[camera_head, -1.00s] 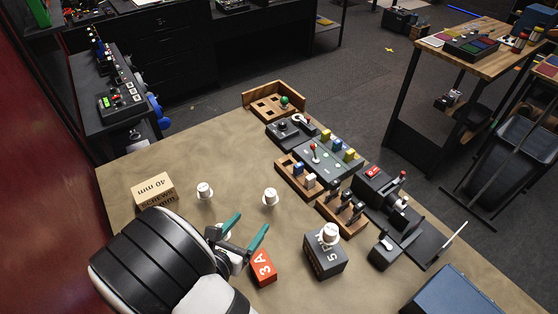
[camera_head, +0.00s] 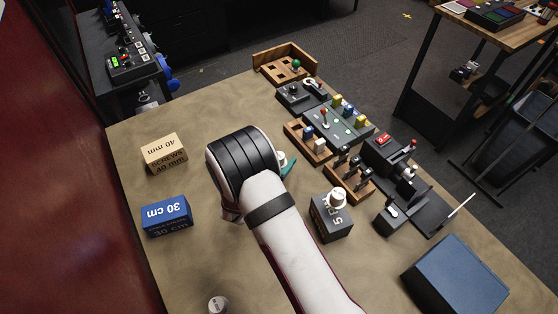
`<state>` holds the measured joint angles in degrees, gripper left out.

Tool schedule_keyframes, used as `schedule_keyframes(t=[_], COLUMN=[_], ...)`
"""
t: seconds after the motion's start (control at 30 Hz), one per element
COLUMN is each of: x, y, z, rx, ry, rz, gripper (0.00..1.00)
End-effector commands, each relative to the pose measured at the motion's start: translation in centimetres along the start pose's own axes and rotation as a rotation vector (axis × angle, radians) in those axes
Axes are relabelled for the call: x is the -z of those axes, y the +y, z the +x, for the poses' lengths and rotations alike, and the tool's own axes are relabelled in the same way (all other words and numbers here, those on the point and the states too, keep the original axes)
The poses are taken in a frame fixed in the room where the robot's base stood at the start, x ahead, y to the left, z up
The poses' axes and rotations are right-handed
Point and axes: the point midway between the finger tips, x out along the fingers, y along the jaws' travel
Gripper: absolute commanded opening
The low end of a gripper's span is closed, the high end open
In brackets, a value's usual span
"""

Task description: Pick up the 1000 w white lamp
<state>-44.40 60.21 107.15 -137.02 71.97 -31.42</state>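Several small white lamp-like pieces are in view, and I cannot read a wattage on any. One white piece (camera_head: 281,158) shows partly beside my gripper, mostly hidden by the arm. Another white piece (camera_head: 218,304) stands at the bottom edge of the picture. A third white piece (camera_head: 337,197) sits on top of a dark box marked 5 PM (camera_head: 331,222). My gripper (camera_head: 288,164) is right at the first white piece. Only a teal finger shows past my arm, so I cannot tell whether it is open or shut, or touching the piece.
A cardboard box marked 40 mm (camera_head: 165,153) and a blue 30 cm box (camera_head: 167,216) stand at the left. Switch and button panels (camera_head: 335,125) line the far right edge. A large blue box (camera_head: 456,274) is at lower right. The tabletop (camera_head: 185,265) is free at lower left.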

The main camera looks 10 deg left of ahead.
Motion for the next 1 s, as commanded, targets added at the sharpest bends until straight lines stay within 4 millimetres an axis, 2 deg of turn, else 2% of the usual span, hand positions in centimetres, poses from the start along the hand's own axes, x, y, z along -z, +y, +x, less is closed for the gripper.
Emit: schedule_keyframes(t=[0.03,0.37,0.77,0.87,1.0], x=[0.0,0.0,-0.1,-0.9,-3.1], y=[0.0,0.0,0.0,0.0,0.1], z=[0.0,0.0,-0.1,-0.4,-1.3], rx=[0.0,0.0,0.001,0.0,-0.001], ry=[0.0,0.0,0.002,0.001,-0.002], rz=[0.0,0.0,-0.001,0.001,0.003], gripper=[0.6,0.0,0.0,0.0,0.0])
